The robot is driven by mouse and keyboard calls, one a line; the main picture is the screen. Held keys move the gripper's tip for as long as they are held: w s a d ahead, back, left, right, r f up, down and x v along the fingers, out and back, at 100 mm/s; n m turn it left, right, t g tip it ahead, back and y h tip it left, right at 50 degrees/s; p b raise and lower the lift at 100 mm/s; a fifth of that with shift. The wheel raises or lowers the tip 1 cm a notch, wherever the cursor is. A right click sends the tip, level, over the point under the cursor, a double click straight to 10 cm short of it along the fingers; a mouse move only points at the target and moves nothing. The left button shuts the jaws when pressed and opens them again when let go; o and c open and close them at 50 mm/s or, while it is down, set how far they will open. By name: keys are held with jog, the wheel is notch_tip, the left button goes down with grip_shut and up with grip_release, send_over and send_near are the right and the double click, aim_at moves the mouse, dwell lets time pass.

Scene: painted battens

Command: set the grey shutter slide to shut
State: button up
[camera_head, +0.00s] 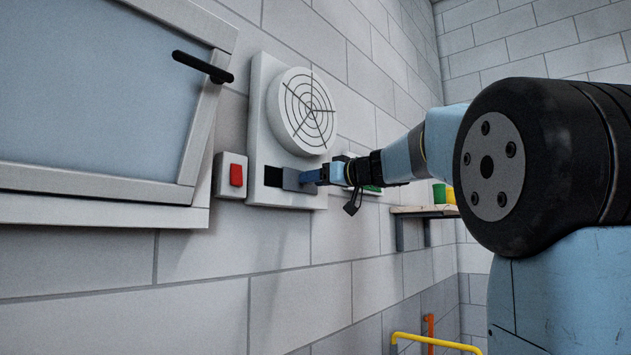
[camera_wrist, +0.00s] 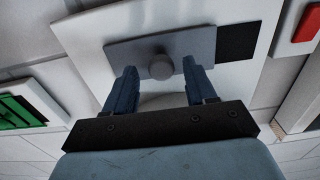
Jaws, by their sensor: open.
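The grey shutter slide (camera_head: 291,180) is a flat plate on a white wall panel (camera_head: 262,130), below a round vent grille (camera_head: 303,110). In the wrist view the slide (camera_wrist: 124,53) carries a round grey knob (camera_wrist: 161,67). A dark opening (camera_head: 273,177) is uncovered left of the slide in the head view; the wrist view shows this opening (camera_wrist: 238,43) on the right. My gripper (camera_head: 318,176) is at the slide. In the wrist view my gripper (camera_wrist: 160,74) is open, one finger on each side of the knob, with visible gaps.
A box with a red button (camera_head: 236,175) is left of the panel; a green button (camera_head: 372,188) is to its right. A window with a black handle (camera_head: 202,67) is further left. A shelf (camera_head: 425,211) with coloured items and a yellow rail (camera_head: 435,342) lie right.

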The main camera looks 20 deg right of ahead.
jog(key=shift+w+a, duration=0.35)
jog(key=shift+w, duration=0.15)
jog(key=shift+c, duration=0.4)
grip_shut()
